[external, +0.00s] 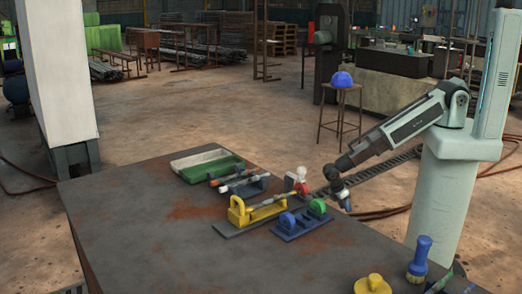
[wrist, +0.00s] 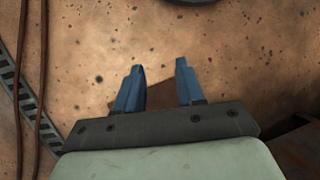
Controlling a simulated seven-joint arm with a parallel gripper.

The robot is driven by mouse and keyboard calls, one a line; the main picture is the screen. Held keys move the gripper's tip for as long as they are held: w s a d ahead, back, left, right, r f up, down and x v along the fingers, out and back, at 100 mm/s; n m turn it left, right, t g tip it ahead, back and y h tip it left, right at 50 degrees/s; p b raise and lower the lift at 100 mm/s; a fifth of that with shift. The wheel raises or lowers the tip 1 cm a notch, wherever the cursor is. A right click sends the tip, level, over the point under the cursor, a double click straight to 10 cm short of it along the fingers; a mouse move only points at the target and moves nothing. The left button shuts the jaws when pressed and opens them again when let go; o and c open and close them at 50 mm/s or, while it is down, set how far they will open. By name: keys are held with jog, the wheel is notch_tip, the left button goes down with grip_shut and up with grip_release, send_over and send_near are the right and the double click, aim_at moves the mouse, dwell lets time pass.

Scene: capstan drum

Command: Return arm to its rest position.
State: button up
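My arm reaches out from its pale pedestal on the right in the external view. My gripper (external: 339,188) hangs just past the table's right edge, near the far corner. In the wrist view my gripper (wrist: 158,82) shows two blue fingers, spread apart with nothing between them. Below it are the floor and a dark brown patch that I cannot identify.
The dark table (external: 150,235) bears a yellow fixture (external: 238,212), a blue base (external: 300,224) with round parts, a green and white tray (external: 207,163), a blue-handled brush (external: 420,258) and a yellow knob (external: 372,284). A stool (external: 343,92) stands behind. The table's left part is clear.

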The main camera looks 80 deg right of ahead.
jog(key=s+d+f+m+g+y, duration=0.1)
jog(key=s+d+m, duration=0.1)
jog(key=s, duration=0.9)
jog(key=s+d+f+m+g, duration=0.1)
jog(key=s+d+m, duration=0.2)
jog(key=s, duration=0.9)
jog(key=shift+s+f+m+y, duration=0.2)
jog(key=shift+f+m+y, duration=0.2)
jog(key=shift+m, duration=0.6)
jog(key=shift+o, duration=0.3)
jog(key=shift+d, duration=0.1)
